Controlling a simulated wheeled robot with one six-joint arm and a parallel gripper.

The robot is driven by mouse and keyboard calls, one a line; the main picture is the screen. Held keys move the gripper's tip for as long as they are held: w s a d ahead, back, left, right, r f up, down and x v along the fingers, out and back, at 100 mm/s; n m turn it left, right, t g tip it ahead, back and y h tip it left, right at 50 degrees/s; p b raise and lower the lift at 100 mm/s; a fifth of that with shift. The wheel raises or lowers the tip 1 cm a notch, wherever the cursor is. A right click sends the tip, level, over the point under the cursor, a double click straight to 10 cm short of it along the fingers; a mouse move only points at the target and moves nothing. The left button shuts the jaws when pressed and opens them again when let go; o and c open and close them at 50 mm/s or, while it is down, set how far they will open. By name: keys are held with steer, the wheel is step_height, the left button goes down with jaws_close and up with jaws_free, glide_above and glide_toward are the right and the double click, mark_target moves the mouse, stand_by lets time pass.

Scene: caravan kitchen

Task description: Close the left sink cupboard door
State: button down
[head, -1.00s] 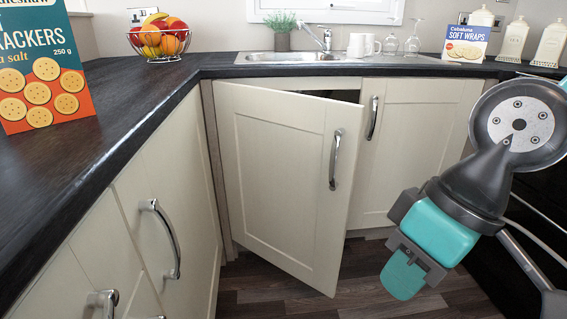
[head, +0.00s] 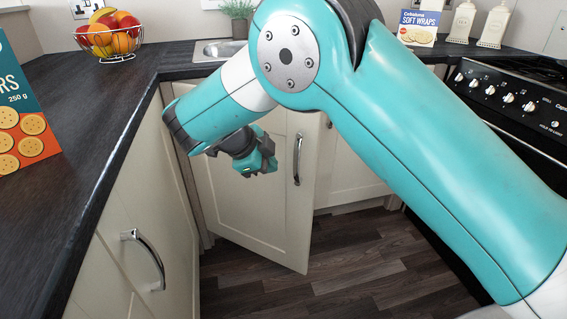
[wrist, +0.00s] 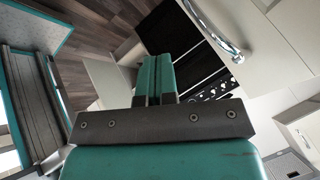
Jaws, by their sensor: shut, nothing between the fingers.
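The left sink cupboard door (head: 240,210) is a cream panel below the sink. It stands ajar, with its free lower right corner out over the floor. Its chrome handle (head: 297,160) is near the right edge. In the wrist view the teal fingers (wrist: 155,77) are together and empty. A cream panel with a chrome handle (wrist: 213,32) shows at upper right there; I cannot tell which door it is.
The right sink cupboard door (head: 350,165) is partly behind my arm. Cream units with a handle (head: 145,258) line the left under the dark worktop (head: 90,130). The black cooker (head: 500,110) is on the right. The dark wood floor (head: 370,255) is clear.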

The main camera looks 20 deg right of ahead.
steer(key=w+d+f, duration=0.5)
steer(key=d+f, duration=0.2)
steer(key=shift+w+d+f+b, duration=0.2)
steer(key=shift+w+b, duration=0.15)
steer(key=shift+b, duration=0.05)
